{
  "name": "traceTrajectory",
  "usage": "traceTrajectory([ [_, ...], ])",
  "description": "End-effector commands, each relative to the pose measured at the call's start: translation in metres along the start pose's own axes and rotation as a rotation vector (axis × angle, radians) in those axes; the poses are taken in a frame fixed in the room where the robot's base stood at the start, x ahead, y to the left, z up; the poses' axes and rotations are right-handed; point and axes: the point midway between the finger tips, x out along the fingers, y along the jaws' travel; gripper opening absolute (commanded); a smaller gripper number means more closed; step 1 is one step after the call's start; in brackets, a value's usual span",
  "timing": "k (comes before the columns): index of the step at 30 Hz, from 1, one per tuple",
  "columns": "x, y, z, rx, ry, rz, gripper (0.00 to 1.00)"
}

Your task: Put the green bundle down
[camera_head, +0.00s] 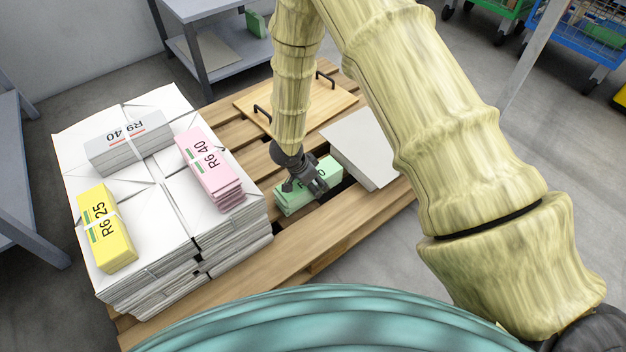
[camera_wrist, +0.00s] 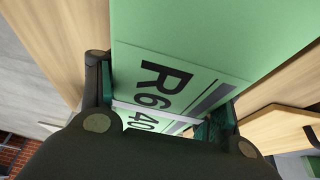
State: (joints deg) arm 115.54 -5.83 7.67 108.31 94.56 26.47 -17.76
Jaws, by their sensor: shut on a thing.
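The green bundle (camera_head: 294,198) is a flat stack with a printed label, seen at the middle of the head view. My gripper (camera_head: 308,184) is over it from above, with its fingers on either side. In the wrist view the green bundle (camera_wrist: 200,40) fills the top, with "R6 40" readable, and lies between my gripper's two fingers (camera_wrist: 160,112). My gripper is shut on it. The bundle is low over or on the wooden pallet (camera_head: 330,235); I cannot tell whether its underside touches the slats.
Left of it, white paper stacks (camera_head: 160,215) carry a grey bundle (camera_head: 128,142), a pink bundle (camera_head: 210,168) and a yellow bundle (camera_head: 106,228). A white block (camera_head: 358,148) lies close on the right. A wooden tray (camera_head: 330,100) with black handles is behind. Grey tables stand around.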

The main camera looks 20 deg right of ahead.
Motion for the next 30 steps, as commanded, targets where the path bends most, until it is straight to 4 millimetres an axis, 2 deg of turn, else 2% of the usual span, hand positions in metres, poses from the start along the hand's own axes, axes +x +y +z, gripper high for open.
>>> traceTrajectory([
  [7,0.002,-0.001,0.001,0.0,0.001,-0.001,0.0],
  [8,0.003,0.0,0.002,0.0,0.0,0.0,0.65],
  [12,0.003,0.0,0.002,-0.001,0.0,0.0,0.88],
  [23,0.002,0.0,0.001,-0.001,0.0,0.0,0.88],
  [26,-0.005,0.0,0.001,0.0,-0.001,0.0,0.88],
  [30,-0.024,0.0,0.0,0.0,-0.001,0.0,0.88],
])
